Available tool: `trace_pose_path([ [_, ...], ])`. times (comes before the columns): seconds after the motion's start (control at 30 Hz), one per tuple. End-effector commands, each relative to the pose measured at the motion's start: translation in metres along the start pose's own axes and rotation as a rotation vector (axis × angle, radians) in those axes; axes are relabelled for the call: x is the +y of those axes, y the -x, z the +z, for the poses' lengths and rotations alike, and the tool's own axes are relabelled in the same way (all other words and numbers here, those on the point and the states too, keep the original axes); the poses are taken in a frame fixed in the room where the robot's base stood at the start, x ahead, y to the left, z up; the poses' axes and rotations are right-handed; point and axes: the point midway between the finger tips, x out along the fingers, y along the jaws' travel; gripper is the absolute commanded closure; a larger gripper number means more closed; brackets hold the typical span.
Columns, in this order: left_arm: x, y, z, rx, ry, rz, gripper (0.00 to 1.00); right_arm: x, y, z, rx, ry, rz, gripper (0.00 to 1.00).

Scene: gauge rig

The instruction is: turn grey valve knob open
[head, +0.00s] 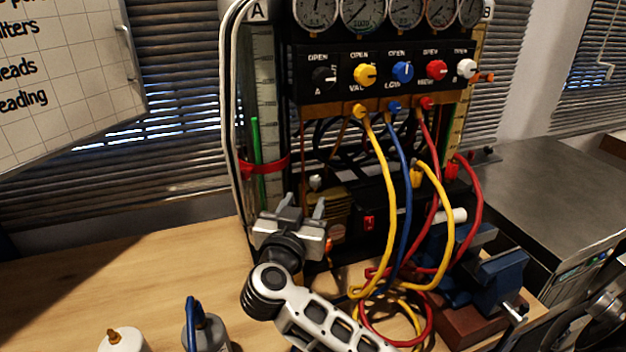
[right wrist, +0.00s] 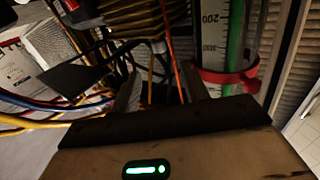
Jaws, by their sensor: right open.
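A black panel (head: 345,89) on the gauge rig carries a row of knobs marked OPEN. They are a dark knob (head: 323,77) at the left, a yellow knob (head: 364,75), a blue knob (head: 402,71), a red knob (head: 437,70) and a white knob (head: 467,68) at the right. No knob looks clearly grey, so I cannot tell which one is meant. My right gripper (head: 303,207) is open and empty, below and left of the knobs, apart from them. In the right wrist view its fingers (right wrist: 160,92) face cables and the gauge tube, with no knob between them.
Yellow, blue and red hoses (head: 384,165) hang in front of the rig. A glass tube with a red clamp (head: 264,167) stands at its left. A blue vise (head: 490,280) sits at the lower right. Two canisters (head: 205,332) stand at the front. The left bench is clear.

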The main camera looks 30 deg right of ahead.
Motion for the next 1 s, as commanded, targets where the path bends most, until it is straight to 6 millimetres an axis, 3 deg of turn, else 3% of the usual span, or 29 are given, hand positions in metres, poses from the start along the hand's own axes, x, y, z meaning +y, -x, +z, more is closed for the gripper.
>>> trace_pose_path([
  [0.2, -0.001, 0.001, -0.001, -0.001, -0.001, -0.002, 0.55, 0.0, -0.048, -0.001, 0.004, 0.001, 0.002, 0.55],
  [0.4, -0.003, 0.002, -0.001, 0.0, -0.002, -0.006, 0.55, 0.0, -0.075, -0.001, 0.003, -0.001, 0.001, 0.55],
  [0.83, -0.004, 0.001, -0.001, 0.0, -0.002, -0.009, 0.55, 0.0, -0.085, 0.0, 0.001, -0.002, 0.0, 0.55],
  [0.87, -0.004, 0.001, -0.001, 0.0, -0.002, -0.009, 0.55, 0.0, -0.085, 0.0, 0.001, -0.002, 0.0, 0.6],
  [1.0, -0.004, 0.001, -0.001, 0.0, -0.002, -0.008, 0.55, 0.0, -0.085, 0.0, 0.001, -0.002, 0.0, 0.99],
])
